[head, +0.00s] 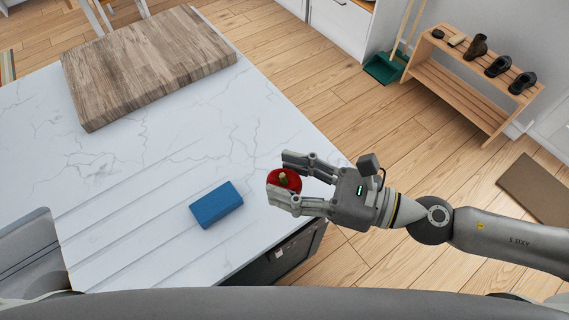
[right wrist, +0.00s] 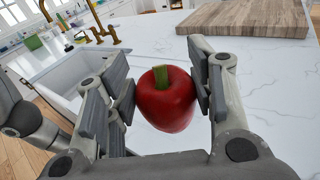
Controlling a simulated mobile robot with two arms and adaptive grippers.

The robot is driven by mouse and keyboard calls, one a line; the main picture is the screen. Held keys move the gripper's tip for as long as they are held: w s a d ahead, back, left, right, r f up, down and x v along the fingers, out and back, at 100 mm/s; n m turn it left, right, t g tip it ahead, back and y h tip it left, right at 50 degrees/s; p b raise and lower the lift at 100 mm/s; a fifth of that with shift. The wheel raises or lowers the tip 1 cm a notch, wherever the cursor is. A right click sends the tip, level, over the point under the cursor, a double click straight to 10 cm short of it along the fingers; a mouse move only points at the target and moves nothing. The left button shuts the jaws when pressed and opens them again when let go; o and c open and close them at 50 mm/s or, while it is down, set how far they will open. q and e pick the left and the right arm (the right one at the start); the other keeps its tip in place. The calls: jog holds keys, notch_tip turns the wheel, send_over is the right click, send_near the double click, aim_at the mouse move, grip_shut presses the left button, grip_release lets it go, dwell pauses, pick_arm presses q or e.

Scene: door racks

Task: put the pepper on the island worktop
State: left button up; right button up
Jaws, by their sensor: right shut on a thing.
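The red pepper (head: 285,181) with a green stem is held between the fingers of my right gripper (head: 284,181). In the right wrist view the pepper (right wrist: 165,104) sits upright between the two finger pads of the right gripper (right wrist: 165,95). The gripper is over the right edge of the white marble island worktop (head: 150,170). Whether the pepper's underside touches the worktop is hard to tell. My left gripper does not show in the head view.
A blue block (head: 216,204) lies on the worktop left of the pepper. A thick wooden board (head: 147,62) lies at the far end. Grooves run across the near left part. A sink (right wrist: 70,75) shows in the right wrist view. Marble between board and block is clear.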

jog(key=shift+w+d+f, duration=0.1)
jog(key=shift+w, duration=0.1)
jog(key=w+f, duration=0.8)
jog(key=w, duration=0.1)
jog(key=w+f, duration=0.4)
jog(key=w, duration=0.1)
jog(key=shift+d, duration=0.15)
jog(key=shift+s+f+p, duration=0.1)
jog(key=shift+f+p, duration=0.25)
jog(key=shift+f, duration=0.05)
jog(key=shift+f, duration=0.1)
